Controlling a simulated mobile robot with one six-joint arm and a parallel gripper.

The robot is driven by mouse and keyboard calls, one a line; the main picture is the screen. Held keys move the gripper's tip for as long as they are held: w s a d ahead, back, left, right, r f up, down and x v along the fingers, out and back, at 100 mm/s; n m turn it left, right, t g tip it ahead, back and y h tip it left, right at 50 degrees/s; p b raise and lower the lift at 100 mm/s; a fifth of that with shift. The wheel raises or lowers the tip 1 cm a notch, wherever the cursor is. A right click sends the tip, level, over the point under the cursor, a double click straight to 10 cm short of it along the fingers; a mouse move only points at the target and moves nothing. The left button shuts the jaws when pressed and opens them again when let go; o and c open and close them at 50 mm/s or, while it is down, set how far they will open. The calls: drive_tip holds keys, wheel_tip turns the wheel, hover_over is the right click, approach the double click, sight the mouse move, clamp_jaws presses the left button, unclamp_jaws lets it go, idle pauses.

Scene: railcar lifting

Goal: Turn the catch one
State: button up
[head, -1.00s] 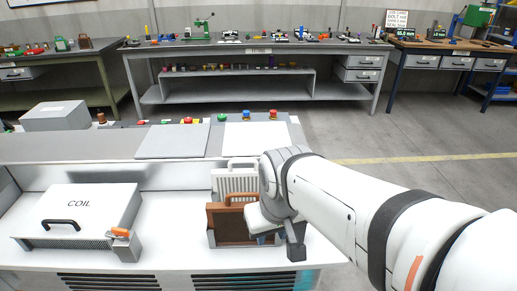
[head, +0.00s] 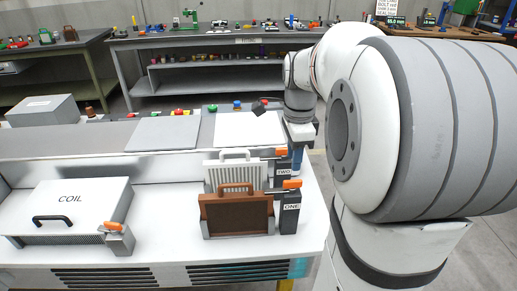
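Catch one is the dark grey block labelled ONE (head: 289,213) with an orange lever (head: 291,184) on top, at the right end of the brown framed panel (head: 236,214). The lever lies about level across the block. Behind it stands the block labelled TWO (head: 283,172) with its own orange lever (head: 282,152), beside the white slatted panel (head: 232,174). My gripper (head: 297,160) points down just right of and behind catch two, above and behind catch one. Its fingertips are partly hidden, and I cannot tell whether it is open. I see nothing held in it.
The COIL box (head: 70,203) with a black handle sits at left; a similar orange-levered catch (head: 115,238) is at its right corner. A grey plate (head: 167,134), a white plate (head: 240,129) and several coloured buttons lie behind. White worktop between box and panels is clear.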

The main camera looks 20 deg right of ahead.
sight(293, 180)
drive_tip(key=shift+w+d+f+m, duration=0.1)
drive_tip(key=shift+d+f+m, duration=0.05)
drive_tip(key=shift+m, duration=0.15)
drive_tip(key=shift+f, duration=0.4)
wheel_tip(293, 180, down, 7)
drive_tip(key=shift+r, duration=0.2)
drive_tip(key=shift+c, duration=0.4)
clamp_jaws()
drive_tip(key=shift+r, duration=0.1)
